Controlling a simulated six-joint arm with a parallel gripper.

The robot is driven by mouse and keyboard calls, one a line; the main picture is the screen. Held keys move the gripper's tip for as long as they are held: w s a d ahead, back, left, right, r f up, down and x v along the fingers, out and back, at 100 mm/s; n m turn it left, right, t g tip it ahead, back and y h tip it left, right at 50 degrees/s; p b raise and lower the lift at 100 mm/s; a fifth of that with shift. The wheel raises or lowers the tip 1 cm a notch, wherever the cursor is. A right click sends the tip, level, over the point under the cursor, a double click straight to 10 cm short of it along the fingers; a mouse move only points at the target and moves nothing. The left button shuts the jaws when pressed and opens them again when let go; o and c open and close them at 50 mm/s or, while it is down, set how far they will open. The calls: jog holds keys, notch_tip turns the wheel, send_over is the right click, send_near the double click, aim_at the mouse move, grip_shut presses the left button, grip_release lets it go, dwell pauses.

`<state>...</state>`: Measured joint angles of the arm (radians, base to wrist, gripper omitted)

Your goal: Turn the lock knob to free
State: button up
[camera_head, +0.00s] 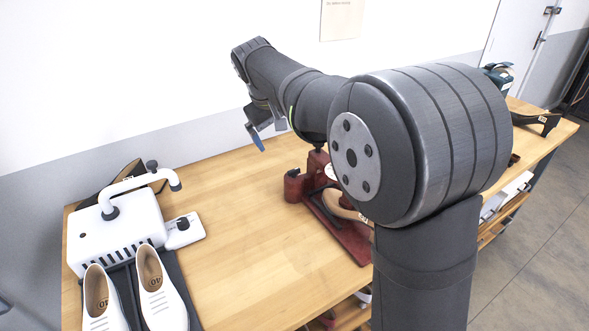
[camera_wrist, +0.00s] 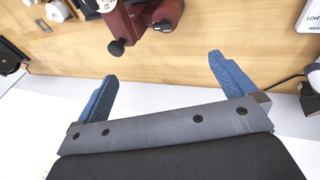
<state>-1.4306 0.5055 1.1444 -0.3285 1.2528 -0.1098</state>
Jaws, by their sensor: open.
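A dark red machine (camera_head: 293,188) with a tan shoe (camera_head: 338,204) stands on the wooden table, partly hidden behind my arm. In the wrist view the red machine (camera_wrist: 127,23) shows two black knobs, one (camera_wrist: 116,48) at its lower left and one (camera_wrist: 163,26) at its lower middle. A round white label (camera_wrist: 106,5) sits beside it. I cannot read which knob is the lock knob or how it is set. My gripper (camera_wrist: 162,68) is open and empty, its blue fingers apart from the machine. In the head view the gripper (camera_head: 258,137) hangs above the table's back edge, left of the machine.
The middle of the table (camera_head: 245,235) is clear. A wall runs along the back.

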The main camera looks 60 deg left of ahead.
jog(key=shift+s+d+r, duration=0.1)
jog(key=shift+s+r, duration=0.05)
jog(key=shift+r, duration=0.25)
